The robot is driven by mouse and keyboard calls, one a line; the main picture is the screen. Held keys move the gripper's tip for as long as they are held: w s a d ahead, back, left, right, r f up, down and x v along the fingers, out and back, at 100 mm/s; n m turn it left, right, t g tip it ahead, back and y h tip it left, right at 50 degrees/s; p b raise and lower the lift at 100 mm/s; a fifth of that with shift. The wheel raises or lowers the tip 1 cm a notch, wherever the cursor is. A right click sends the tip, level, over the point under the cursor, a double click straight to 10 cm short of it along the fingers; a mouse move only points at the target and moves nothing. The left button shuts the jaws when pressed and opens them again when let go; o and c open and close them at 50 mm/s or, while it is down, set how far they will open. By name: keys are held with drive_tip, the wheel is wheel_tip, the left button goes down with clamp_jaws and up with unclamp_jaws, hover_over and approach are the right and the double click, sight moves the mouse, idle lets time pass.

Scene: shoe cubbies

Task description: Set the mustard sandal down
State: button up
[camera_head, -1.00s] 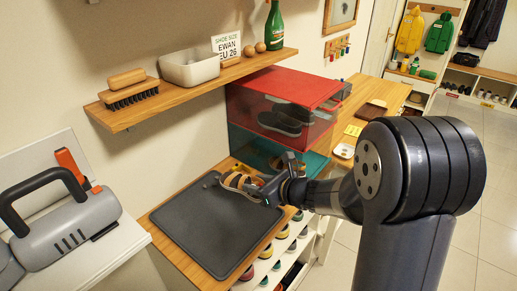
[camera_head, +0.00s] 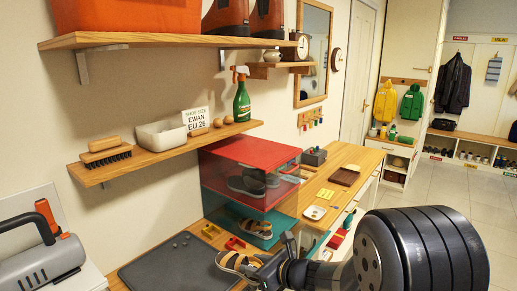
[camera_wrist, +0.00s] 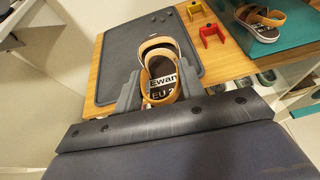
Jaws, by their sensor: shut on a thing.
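My gripper (camera_wrist: 160,92) is shut on the mustard sandal (camera_wrist: 146,48), one finger on each side of it. The sandal has tan-yellow straps and a dark insole with a label reading "Ewan" and "EU 2", the last part cut off. In the head view the sandal (camera_head: 231,262) is at the tip of my gripper (camera_head: 262,262), near the right edge of the dark grey mat (camera_head: 165,270). In the wrist view it overlaps the near part of the mat (camera_wrist: 115,60). I cannot tell its height above the bench. A similar sandal (camera_wrist: 262,20) lies in the teal cubby (camera_wrist: 290,48).
A red cubby (camera_head: 240,150) with grey shoes sits on the teal one. Yellow (camera_wrist: 194,9) and red (camera_wrist: 211,35) brackets stand between mat and teal cubby. The shelf above holds a brush (camera_head: 105,152), white bin (camera_head: 160,135), size card and green bottle (camera_head: 242,102).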

drive_tip(key=d+f+m+t+h, duration=0.2)
drive_tip(key=d+m+h, duration=0.1)
drive_tip(key=d, duration=0.5)
drive_tip(key=d+f+m+t+h, duration=0.1)
drive_tip(key=d+m+h, duration=0.2)
drive_tip(key=d, duration=0.5)
drive_tip(key=shift+d+f+t, duration=0.15)
drive_tip(key=shift+f+t, duration=0.25)
